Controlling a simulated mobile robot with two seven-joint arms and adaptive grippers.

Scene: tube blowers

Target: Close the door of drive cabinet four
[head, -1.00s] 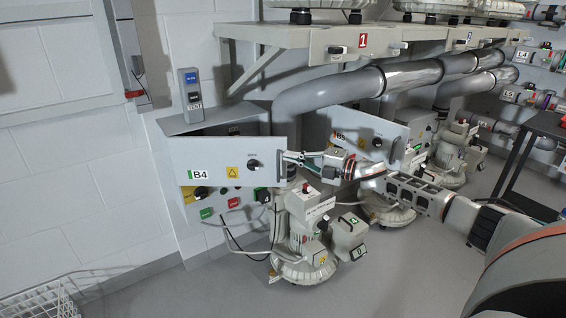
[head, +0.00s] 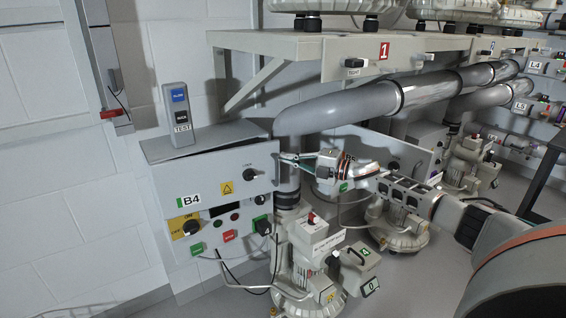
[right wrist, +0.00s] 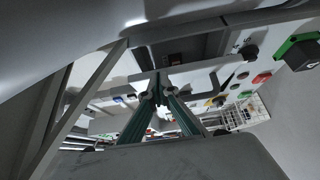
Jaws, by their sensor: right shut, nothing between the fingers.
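Drive cabinet four is the grey wall box (head: 208,138) at the left in the head view. Its door (head: 215,181) carries a green-edged B4 label, a yellow warning triangle and a black knob. The door's top edge lies close along the cabinet's top; I cannot tell whether it is fully flush. My right gripper (head: 280,158) is shut and empty, its fingertips at the door's right edge by the handle; contact is unclear. In the right wrist view its green fingers (right wrist: 160,98) come together near a dark recess. My left gripper is not in view.
A TEST control box (head: 177,116) stands on the cabinet. Buttons and a yellow switch (head: 186,226) are below the door. A thick grey pipe (head: 345,107) and a shelf (head: 290,44) are above my right arm. A blower pump (head: 308,245) stands right of the cabinet.

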